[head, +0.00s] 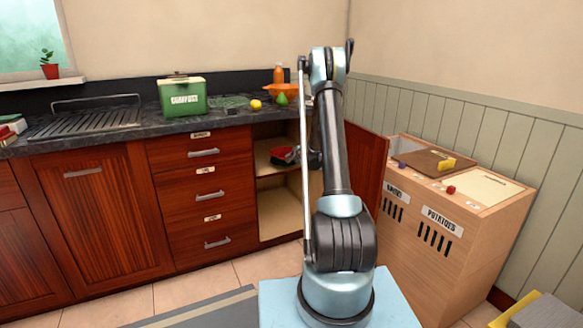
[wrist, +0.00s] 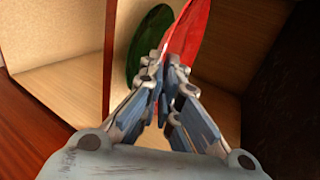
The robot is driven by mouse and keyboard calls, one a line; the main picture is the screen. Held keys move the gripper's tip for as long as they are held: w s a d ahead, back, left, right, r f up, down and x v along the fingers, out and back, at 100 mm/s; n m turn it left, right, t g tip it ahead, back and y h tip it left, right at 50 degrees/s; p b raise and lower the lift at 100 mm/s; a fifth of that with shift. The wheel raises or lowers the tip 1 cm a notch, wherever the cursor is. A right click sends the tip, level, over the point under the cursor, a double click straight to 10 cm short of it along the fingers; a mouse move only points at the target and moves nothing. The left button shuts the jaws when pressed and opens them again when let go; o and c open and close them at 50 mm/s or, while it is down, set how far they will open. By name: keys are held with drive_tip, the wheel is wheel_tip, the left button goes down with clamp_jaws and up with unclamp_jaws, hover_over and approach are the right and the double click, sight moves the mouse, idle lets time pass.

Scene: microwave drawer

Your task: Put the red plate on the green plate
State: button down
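The red plate (wrist: 190,35) is in the wrist view, with its near rim between the fingertips of my gripper (wrist: 168,78). The fingers are closed together on that rim. The green plate (wrist: 150,42) is beside the red plate in the wrist view, against a light wooden shelf surface, partly hidden by the fingers. In the head view my gripper (head: 300,156) reaches into the open cabinet, where the red plate (head: 283,152) shows at shelf height. The green plate is hard to make out there. I cannot tell whether the two plates touch.
The cabinet's middle shelf (head: 270,168) and side walls enclose the gripper closely. Its open door (head: 364,165) stands to the right of my arm. A wooden potato box (head: 460,210) stands at right.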

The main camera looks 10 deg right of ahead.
drive_tip(key=shift+f, duration=2.2)
drive_tip(key=shift+f, duration=0.2)
drive_tip(key=c, duration=1.8)
unclamp_jaws()
drive_tip(key=shift+r, duration=0.1)
